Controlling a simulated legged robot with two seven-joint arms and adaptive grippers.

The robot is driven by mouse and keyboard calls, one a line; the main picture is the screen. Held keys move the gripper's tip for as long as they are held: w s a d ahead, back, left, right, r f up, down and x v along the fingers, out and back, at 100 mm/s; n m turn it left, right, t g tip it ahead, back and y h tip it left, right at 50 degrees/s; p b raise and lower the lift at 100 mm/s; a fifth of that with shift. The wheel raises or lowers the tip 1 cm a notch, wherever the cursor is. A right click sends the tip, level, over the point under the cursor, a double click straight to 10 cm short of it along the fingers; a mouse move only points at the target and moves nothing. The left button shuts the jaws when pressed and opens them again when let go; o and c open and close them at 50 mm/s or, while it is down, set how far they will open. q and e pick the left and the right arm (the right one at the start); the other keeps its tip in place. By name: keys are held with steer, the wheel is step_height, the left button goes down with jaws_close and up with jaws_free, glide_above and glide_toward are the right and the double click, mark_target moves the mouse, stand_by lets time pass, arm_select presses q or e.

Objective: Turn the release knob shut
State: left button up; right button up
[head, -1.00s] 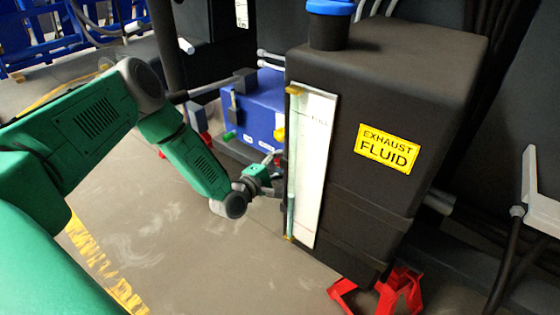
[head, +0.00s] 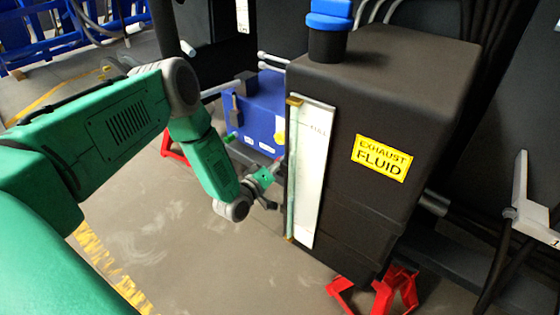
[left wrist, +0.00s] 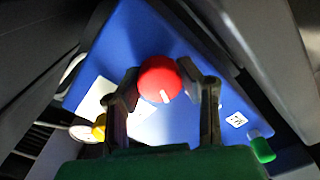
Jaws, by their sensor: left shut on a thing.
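The red release knob (left wrist: 160,80), with a white mark at its lower edge, is on the blue box (left wrist: 158,28) in the left wrist view. My left gripper (left wrist: 162,84) has its two dark fingers on either side of the knob and is shut on it. In the head view my left gripper (head: 270,180) is partly hidden behind the left edge of the exhaust fluid tank. The blue box (head: 262,102) shows beyond it, and the knob is hidden there. My right gripper is in neither view.
The black exhaust fluid tank (head: 390,80), with a blue cap (head: 328,20) and white level gauge (head: 311,170), stands close beside my left gripper. A red stand (head: 375,295) is at its base. A green fitting (left wrist: 262,150) and a yellow one (left wrist: 99,127) are near the box. Open floor lies left.

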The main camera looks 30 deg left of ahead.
arm_select(q)
steer(key=m, duration=0.2)
steer(key=m+p, duration=0.1)
steer(key=m, duration=0.1)
steer(key=m+p, duration=0.1)
steer(key=m, duration=0.1)
steer(key=shift+s+d+f, duration=0.25)
steer(key=shift+d+f, duration=0.15)
steer(key=m, duration=0.3)
steer(key=shift+m+p, duration=0.35)
steer(key=shift+m, duration=0.05)
steer(key=shift+a+m, duration=0.1)
steer(key=shift+m, duration=1.2)
steer(key=o, duration=1.2)
steer(key=shift+c, duration=0.2)
steer(key=shift+w+a+f, duration=0.1)
steer(key=shift+a, duration=0.1)
